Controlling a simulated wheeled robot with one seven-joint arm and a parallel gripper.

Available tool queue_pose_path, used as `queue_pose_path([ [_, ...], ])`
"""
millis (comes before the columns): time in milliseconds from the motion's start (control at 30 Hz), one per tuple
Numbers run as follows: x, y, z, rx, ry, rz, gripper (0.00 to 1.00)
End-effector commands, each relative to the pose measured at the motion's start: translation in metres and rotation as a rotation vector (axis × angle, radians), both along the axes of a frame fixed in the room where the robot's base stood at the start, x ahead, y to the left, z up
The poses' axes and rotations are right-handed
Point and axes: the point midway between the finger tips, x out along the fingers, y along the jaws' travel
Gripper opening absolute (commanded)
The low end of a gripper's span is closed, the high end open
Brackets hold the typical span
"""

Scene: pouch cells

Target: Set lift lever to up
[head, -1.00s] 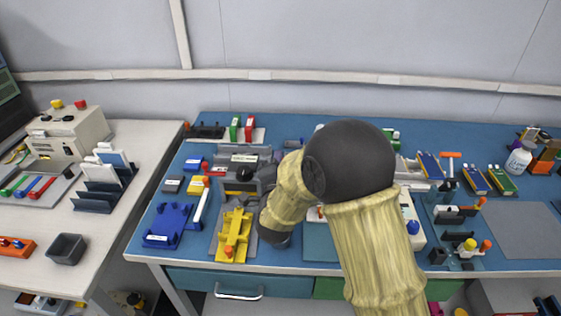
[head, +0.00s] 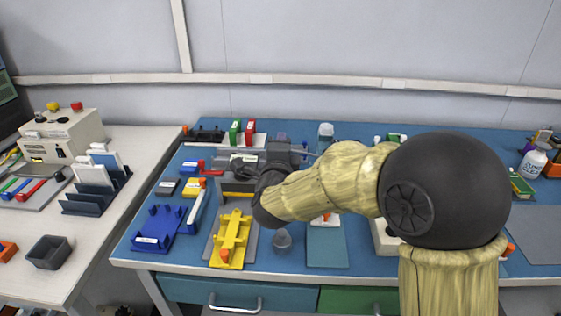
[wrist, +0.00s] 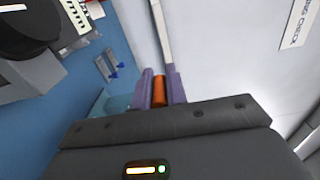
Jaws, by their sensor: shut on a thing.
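In the wrist view, my gripper (wrist: 158,90) has its two purple fingers on either side of an orange grip (wrist: 159,91). A thin pale bar, which looks like the lift lever (wrist: 162,35), runs from this grip to the top of the picture. In the head view, my gripper (head: 283,140) is at the back of the blue bench, just right of the grey press-like machine. My arm hides part of the machine, and the lever's grip cannot be made out there. The lever's pivot is not visible, so its up or down setting cannot be told.
A yellow fixture (head: 232,240) and a blue tray (head: 158,228) stand at the bench front. Red and green holders (head: 250,131) stand behind the machine. A grey cup (head: 282,240) and a flat teal plate (head: 326,247) lie right of the yellow fixture.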

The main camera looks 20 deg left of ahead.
Motion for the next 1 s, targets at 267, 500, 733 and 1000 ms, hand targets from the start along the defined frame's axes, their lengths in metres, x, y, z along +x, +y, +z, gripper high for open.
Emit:
queue_pose_path([
  [267,0.001,-0.003,0.008,0.122,0.028,-0.001,0.0],
  [500,0.001,-0.004,0.012,0.146,0.035,-0.002,0.0],
  [733,0.001,-0.004,0.012,0.146,0.035,-0.003,0.0],
  [1000,0.001,-0.004,0.012,0.145,0.035,-0.002,0.36],
])
